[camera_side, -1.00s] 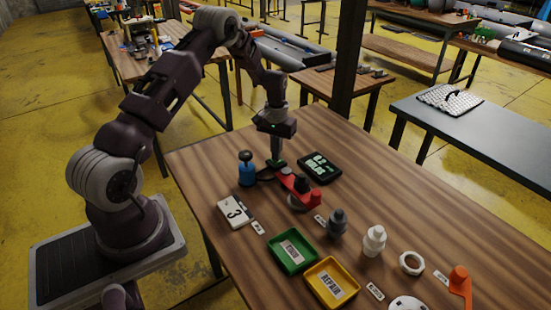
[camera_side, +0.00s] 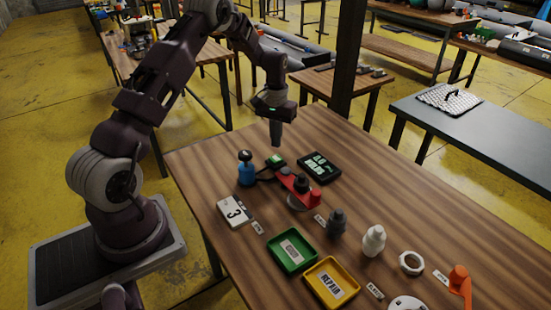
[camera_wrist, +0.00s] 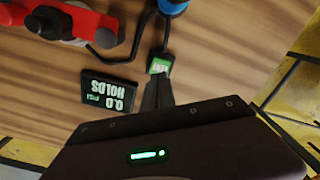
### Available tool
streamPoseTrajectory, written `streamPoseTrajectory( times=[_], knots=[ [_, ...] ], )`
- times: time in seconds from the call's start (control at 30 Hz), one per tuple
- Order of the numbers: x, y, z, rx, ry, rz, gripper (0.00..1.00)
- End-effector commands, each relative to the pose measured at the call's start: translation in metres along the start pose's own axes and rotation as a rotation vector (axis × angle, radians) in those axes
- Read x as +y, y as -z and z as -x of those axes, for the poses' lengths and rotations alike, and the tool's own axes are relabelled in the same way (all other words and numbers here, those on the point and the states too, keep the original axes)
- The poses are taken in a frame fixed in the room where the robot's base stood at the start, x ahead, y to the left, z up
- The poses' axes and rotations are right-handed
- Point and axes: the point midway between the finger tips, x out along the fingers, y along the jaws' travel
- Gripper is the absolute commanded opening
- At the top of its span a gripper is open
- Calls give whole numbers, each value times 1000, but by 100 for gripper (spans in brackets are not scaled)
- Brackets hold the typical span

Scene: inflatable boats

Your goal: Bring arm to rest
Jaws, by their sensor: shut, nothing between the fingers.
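My gripper (camera_side: 275,133) is shut and empty, pointing down above the wooden table (camera_side: 400,205). Its closed fingertips also show in the wrist view (camera_wrist: 157,92). A small black box with a green top (camera_side: 275,160) lies on the table below it; the wrist view shows this green top (camera_wrist: 160,66) just beyond the fingertips. The fingers appear apart from it. A dark display (camera_side: 319,167) lies to the right of it; in the wrist view this display (camera_wrist: 109,92) reads "0.0" and "HOLDS", upside down.
A blue pump-like cylinder (camera_side: 246,170) and a red fixture (camera_side: 300,188) stand close below the gripper, with a black hose between. A green tray (camera_side: 291,265), a yellow tray (camera_side: 332,295), a grey fitting (camera_side: 337,222) and a white fitting (camera_side: 374,240) are nearer the front.

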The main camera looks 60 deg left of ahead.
Motion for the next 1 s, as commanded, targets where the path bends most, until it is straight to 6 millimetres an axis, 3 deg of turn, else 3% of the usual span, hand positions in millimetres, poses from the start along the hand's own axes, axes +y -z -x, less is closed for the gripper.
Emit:
streamPoseTrajectory(
  times=[0.27, 0.33, 0.4, 0.47, 0.5, 0.6, 0.7, 0.8, 0.9, 1.0],
  knots=[
    [2, -1, 6, 6, -1, -5, 0],
    [13, -6, 32, 30, -4, -27, 0],
    [32, -23, 80, 75, -11, -69, 0],
    [51, -51, 129, 120, -20, -118, 0],
    [62, -74, 159, 151, -27, -152, 0],
    [81, -140, 218, 228, -47, -237, 0],
    [87, -214, 255, 306, -69, -323, 0],
    [81, -283, 269, 377, -92, -403, 0],
    [70, -333, 266, 432, -111, -463, 0],
    [62, -361, 258, 466, -124, -498, 0]
  ],
)
